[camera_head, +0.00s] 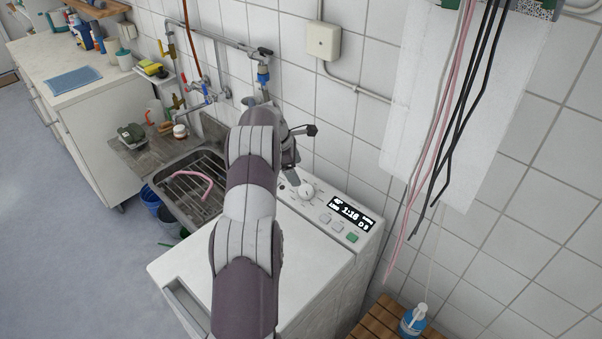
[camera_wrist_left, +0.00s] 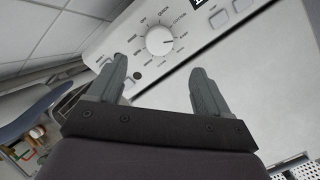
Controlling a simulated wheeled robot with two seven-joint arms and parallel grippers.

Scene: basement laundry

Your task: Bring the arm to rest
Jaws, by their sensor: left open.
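My left arm (camera_head: 248,205) reaches over the white washing machine (camera_head: 185,266) in the head view. Its left gripper (camera_head: 290,165) is partly hidden behind the wrist, close to the machine's control panel. In the left wrist view the left gripper (camera_wrist_left: 159,66) has its two grey fingers spread wide with nothing between them. The round white dial (camera_wrist_left: 160,40) shows beyond the fingertips, apart from them. The dial also shows in the head view (camera_head: 306,191), just below the gripper. My right gripper is not in view.
Left of the machine is a sink (camera_head: 196,190) with a pink hose (camera_head: 190,180). A tiled wall with pipes and taps (camera_head: 208,92) stands behind. Cables (camera_head: 455,110) hang at the right. A blue bottle (camera_head: 412,320) stands on a wooden slatted surface (camera_head: 374,322).

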